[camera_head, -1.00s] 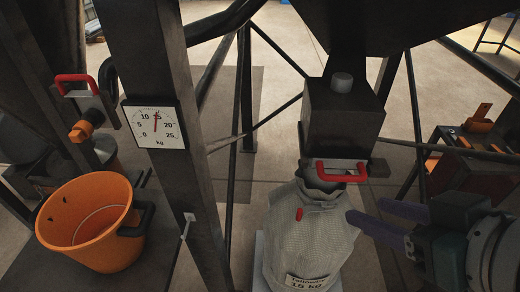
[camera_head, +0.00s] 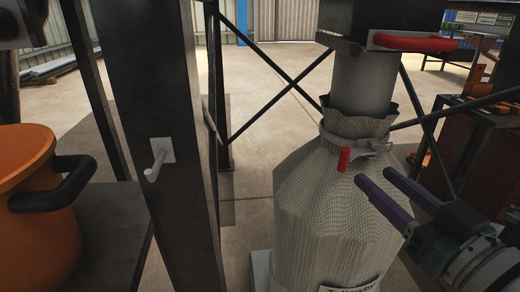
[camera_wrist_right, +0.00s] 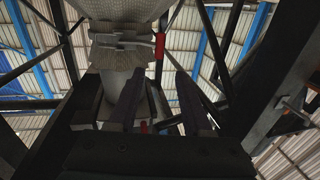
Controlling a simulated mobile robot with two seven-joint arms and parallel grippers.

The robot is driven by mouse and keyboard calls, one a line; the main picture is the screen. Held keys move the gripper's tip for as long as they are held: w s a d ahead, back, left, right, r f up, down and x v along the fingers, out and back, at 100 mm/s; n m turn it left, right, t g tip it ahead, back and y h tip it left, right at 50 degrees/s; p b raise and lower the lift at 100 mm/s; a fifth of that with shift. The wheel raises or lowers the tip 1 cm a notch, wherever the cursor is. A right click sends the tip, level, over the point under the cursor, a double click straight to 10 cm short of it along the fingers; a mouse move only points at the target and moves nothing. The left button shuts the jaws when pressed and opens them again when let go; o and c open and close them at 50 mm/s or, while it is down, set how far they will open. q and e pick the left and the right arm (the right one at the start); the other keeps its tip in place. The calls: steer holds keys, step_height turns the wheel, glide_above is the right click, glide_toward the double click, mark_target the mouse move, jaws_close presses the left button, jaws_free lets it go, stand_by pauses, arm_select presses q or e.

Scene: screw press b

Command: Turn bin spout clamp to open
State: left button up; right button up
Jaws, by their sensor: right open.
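In the head view, the pale woven bag (camera_head: 335,215) hangs below the grey bin spout (camera_head: 363,82), its ruffled mouth around the spout. A metal clamp band (camera_head: 372,147) circles the bag neck, with a short red lever (camera_head: 344,159) at its front. My right gripper (camera_head: 376,178), with purple fingers, is open and empty in front of the bag, just below and right of the lever. In the right wrist view, the open fingers (camera_wrist_right: 158,82) point toward the clamp band (camera_wrist_right: 122,41) and its red lever (camera_wrist_right: 160,45), with visible space between. My left gripper is not in view.
A red handle (camera_head: 415,42) sits on the gate above the spout. A dark steel post (camera_head: 160,220) with a small grey peg stands left of the bag. An orange bucket (camera_head: 40,235) is at the far left. Dark braces cross behind the bag; a workbench stands right.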

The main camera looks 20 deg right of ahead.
mark_target(349, 152)
steer(key=w, duration=0.3)
steer(key=w+b, duration=0.1)
steer(key=w, duration=0.1)
steer(key=w+b, duration=0.1)
steer(key=w, duration=0.2)
steer(key=shift+w+d+f, duration=0.1)
steer(key=shift+w+d, duration=0.2)
steer(key=shift+w, duration=0.65)
steer(key=c, duration=0.7)
jaws_close()
